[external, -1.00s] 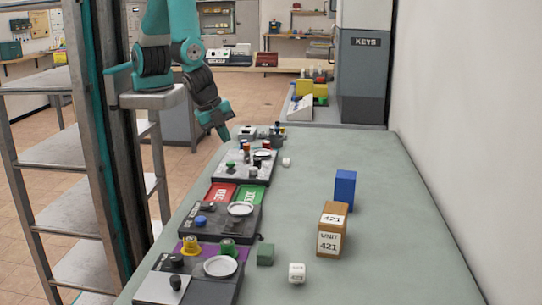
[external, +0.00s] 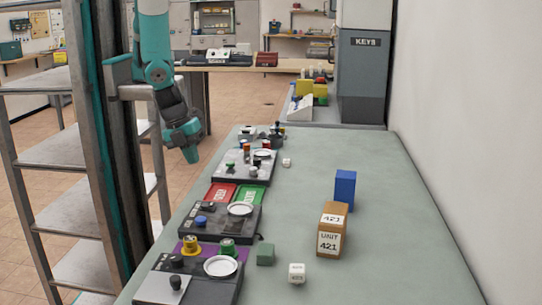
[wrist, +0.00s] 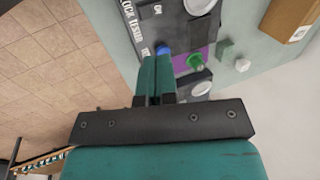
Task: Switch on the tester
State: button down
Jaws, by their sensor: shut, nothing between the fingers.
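The tester is a dark grey panel with a blue button (external: 201,221) and a round white dish (external: 240,209), midway along the left edge of the bench. In the wrist view the tester panel (wrist: 173,25) carries lettering that seems to read "LOCK TESTER". The blue button (wrist: 163,49) shows just beyond my fingertips there, partly hidden by them. My gripper (external: 192,158) hangs in the air left of the bench, beyond the tester, pointing down. Its fingers (wrist: 155,62) are together and empty.
A second panel (external: 232,168) with small knobs stands farther back, with a red plate (external: 221,193) and a green plate (external: 249,197) before it. Yellow and green spools (external: 191,246) sit nearer. A brown "421" box (external: 331,235) and blue block (external: 345,187) stand right.

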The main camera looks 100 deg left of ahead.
jog(key=b, duration=0.5)
send_near(211, 204)
jog(key=shift+p+x, duration=1.35)
jog(key=shift+x, duration=2.4)
jog(key=shift+w, duration=0.2)
jog(key=shift+w+f, duration=0.1)
jog(key=shift+f, duration=0.05)
jog(key=shift+s, duration=0.2)
